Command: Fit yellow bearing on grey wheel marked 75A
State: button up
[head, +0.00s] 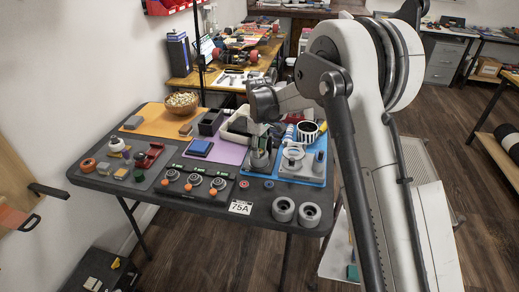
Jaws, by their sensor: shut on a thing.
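Two grey wheels stand at the front right of the dark table, a left grey wheel (284,209) and a right grey wheel (310,214). A white card reading 75A (240,207) lies just left of them at the table edge. My gripper (261,163) points down over the middle of the table, behind and above the wheels and apart from them. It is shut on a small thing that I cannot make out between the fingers. I cannot pick out a yellow bearing. Two small round parts, one reddish (244,184) and one bluish (268,184), lie in front of my gripper.
A blue mat (317,179) with a clamp-like grey fixture (293,160) and a striped cup (307,131) lies to the right. A wooden bowl (182,103) stands at the back left.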

jog(key=shift+s+f, duration=0.15)
jog(key=shift+f, duration=0.1)
jog(key=o, duration=1.2)
jog(key=shift+f, duration=0.1)
jog(key=o, duration=0.6)
jog(key=shift+r, duration=0.3)
